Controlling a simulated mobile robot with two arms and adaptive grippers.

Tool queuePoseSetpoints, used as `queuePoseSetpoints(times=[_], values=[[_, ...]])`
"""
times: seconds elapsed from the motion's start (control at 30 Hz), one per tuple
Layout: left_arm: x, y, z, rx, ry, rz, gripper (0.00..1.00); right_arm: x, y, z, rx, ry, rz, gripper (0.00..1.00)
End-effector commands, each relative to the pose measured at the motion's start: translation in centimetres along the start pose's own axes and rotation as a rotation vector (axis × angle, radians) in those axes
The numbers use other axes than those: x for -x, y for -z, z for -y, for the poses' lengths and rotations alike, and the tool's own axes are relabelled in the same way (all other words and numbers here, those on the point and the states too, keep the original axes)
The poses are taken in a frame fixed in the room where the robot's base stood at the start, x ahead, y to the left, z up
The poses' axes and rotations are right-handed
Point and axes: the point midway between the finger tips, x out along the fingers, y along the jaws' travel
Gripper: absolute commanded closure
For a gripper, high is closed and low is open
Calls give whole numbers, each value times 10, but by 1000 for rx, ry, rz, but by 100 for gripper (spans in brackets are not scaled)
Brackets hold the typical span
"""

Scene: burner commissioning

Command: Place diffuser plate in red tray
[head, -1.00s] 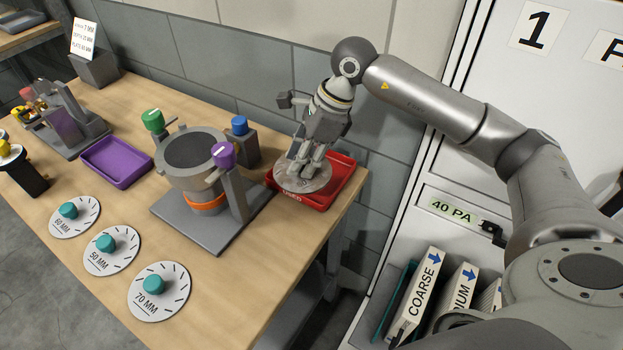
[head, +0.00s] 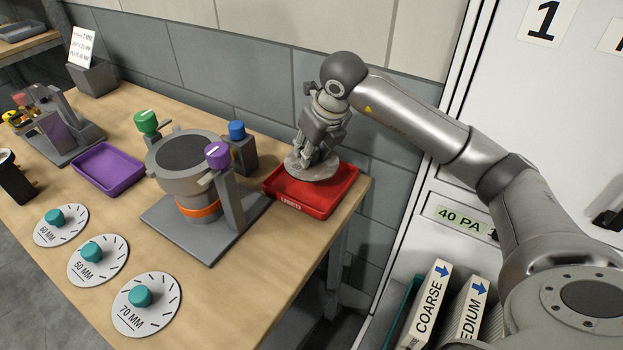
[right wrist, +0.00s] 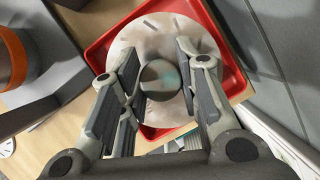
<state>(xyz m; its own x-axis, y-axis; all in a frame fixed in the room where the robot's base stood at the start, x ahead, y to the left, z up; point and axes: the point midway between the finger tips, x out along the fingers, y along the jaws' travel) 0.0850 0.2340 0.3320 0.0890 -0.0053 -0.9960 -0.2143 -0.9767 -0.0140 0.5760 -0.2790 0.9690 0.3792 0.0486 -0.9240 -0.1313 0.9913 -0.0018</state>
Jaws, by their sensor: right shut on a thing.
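The diffuser plate (head: 325,171) is a pale grey disc with a central knob. It is over the rear part of the red tray (head: 343,198), which has a white label on its front. Whether the plate touches the tray floor or hangs above it I cannot tell. My right gripper (head: 314,155) points down from above and is shut on the plate's knob. In the right wrist view the fingers (right wrist: 160,75) stand either side of the round knob, with the plate (right wrist: 205,38) below and the red tray (right wrist: 98,58) around it. My left gripper is not in view.
The burner (head: 176,178), with green and purple knobs, stands left of the tray. A blue-capped post (head: 240,150) is close by. A purple tray (head: 108,168) and several labelled discs (head: 146,305) lie further left. The wall is behind; the table's right edge is near the tray.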

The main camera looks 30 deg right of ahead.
Motion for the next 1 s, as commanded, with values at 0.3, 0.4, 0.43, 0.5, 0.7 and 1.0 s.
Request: queuePoseSetpoints(times=[0.3, 0.4, 0.43, 0.5, 0.7, 1.0], values=[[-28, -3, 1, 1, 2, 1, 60, -38, 16, 0, 2, -2, 1, 100], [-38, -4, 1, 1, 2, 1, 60, -52, 22, 0, 2, -1, 1, 100], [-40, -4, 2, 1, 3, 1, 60, -56, 23, 0, 2, -1, 1, 100], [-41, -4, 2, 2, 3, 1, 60, -58, 24, 0, 2, -1, 2, 100], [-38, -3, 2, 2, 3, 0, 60, -56, 23, 0, 3, -2, 2, 100], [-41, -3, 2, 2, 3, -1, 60, -60, 25, 0, 3, -2, 0, 50]])
